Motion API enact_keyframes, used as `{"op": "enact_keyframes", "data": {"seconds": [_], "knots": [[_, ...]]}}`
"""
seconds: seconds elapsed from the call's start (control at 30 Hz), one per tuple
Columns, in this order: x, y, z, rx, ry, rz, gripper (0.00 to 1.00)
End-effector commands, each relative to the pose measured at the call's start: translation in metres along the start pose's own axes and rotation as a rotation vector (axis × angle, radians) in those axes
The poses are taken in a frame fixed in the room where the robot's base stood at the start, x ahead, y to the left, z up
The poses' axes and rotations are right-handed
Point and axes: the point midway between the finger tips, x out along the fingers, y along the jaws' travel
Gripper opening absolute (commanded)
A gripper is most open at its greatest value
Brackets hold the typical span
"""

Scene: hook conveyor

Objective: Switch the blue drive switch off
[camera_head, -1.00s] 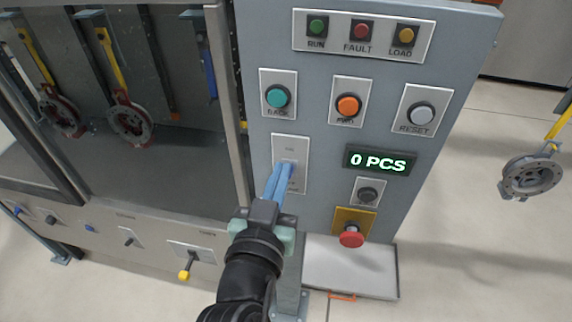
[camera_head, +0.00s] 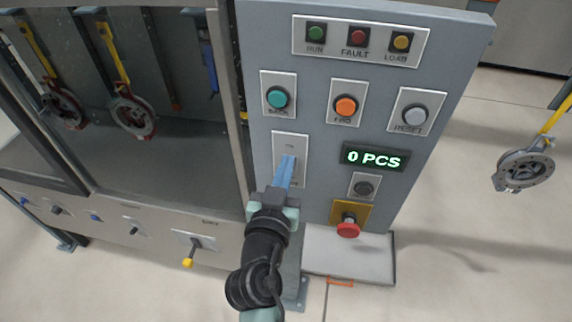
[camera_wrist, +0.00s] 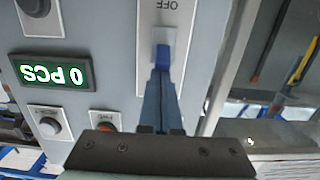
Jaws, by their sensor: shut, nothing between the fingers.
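The blue drive switch (camera_wrist: 163,57) shows in the wrist view as a small blue lever on a pale plate, close to the inverted OFF label. The same switch plate (camera_head: 278,145) is on the grey panel in the head view, below the teal BACK button. My gripper (camera_head: 288,158) is shut and empty, with its blue fingers pointing at the plate. In the wrist view my gripper (camera_wrist: 161,76) has its fingertips right at the lever's near end; I cannot tell if they touch. In the head view the fingers hide the lever.
The panel also holds the orange FWD button (camera_head: 345,105), the RESET button (camera_head: 415,115), the 0 PCS display (camera_head: 374,158) and a red emergency button (camera_head: 348,230). A yellow-tipped lever (camera_head: 188,262) sticks out at lower left. A grey tray (camera_head: 375,262) lies below the panel.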

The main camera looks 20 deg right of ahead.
Motion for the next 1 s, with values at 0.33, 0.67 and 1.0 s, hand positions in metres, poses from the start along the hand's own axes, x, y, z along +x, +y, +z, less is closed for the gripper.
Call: {"op": "enact_keyframes", "data": {"seconds": [0.33,0.67,1.0], "knots": [[0.0004,0.0001,0.0033,0.000,0.014,0.000,0.00],[0.0008,0.0002,0.0040,0.000,0.053,0.000,0.00],[0.0013,0.0001,0.0060,0.000,0.085,0.000,0.00]]}}
